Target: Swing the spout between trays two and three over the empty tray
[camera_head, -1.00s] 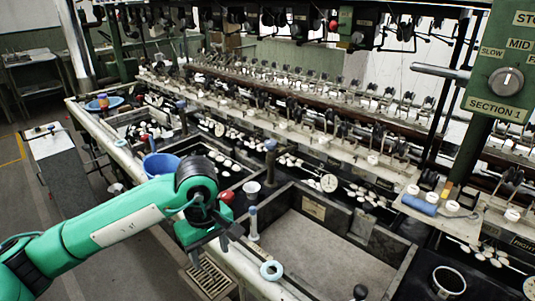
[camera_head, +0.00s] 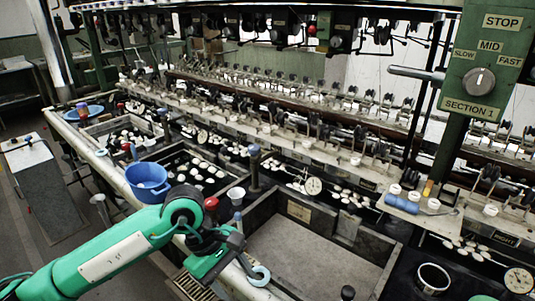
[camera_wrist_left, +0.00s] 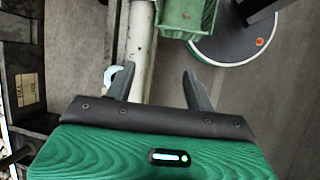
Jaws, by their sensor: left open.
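The empty tray (camera_head: 305,262) is a large grey basin with dark walls in the lower middle of the head view. Left of it is a tray of white cocoons (camera_head: 195,172). Between them stand a dark post with a blue cap (camera_head: 254,165) and a white cup (camera_head: 236,194); I cannot tell for sure which part is the spout. My left gripper (camera_head: 240,248) is open and empty over the front rail, close to a pale blue ring (camera_head: 259,276). In the wrist view the fingers (camera_wrist_left: 159,72) are apart, with the ring (camera_wrist_left: 112,76) beside the left finger. My right gripper is not in view.
A blue bowl (camera_head: 148,180) sits on the front rail (camera_head: 112,168). A red knob (camera_head: 211,203) and a blue-topped white bottle (camera_head: 238,222) stand near my left wrist. A control post (camera_head: 478,75) rises at the right. In the wrist view a green crate (camera_wrist_left: 187,15) lies ahead.

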